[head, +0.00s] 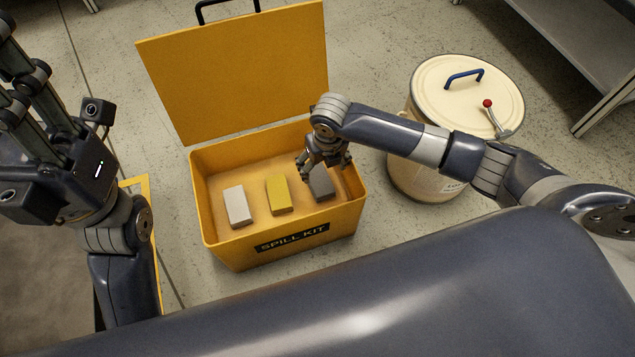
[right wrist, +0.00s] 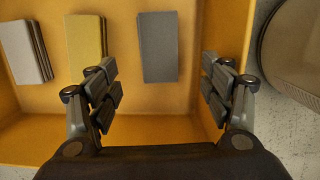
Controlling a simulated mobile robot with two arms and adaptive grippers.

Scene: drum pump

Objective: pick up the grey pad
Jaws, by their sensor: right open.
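The dark grey pad (head: 321,185) stands at the right end of a row of pads inside the yellow spill kit box (head: 222,251). In the right wrist view the grey pad (right wrist: 158,47) lies ahead, between the lines of the two fingers. My right gripper (head: 324,171) is open over the right part of the box, above the grey pad, and partly hides it. In the right wrist view its jaws (right wrist: 159,68) are wide apart with nothing between them. My left gripper (head: 30,85) is at the upper left, away from the box, its fingertips cut off by the picture edge.
A yellow pad (head: 279,195) and a pale pad (head: 238,206) stand left of the grey one. The box lid (head: 235,65) is raised at the back. A cream drum (head: 430,180) with a blue handle stands close to the right of the box. A metal shelf (head: 590,40) is at the upper right.

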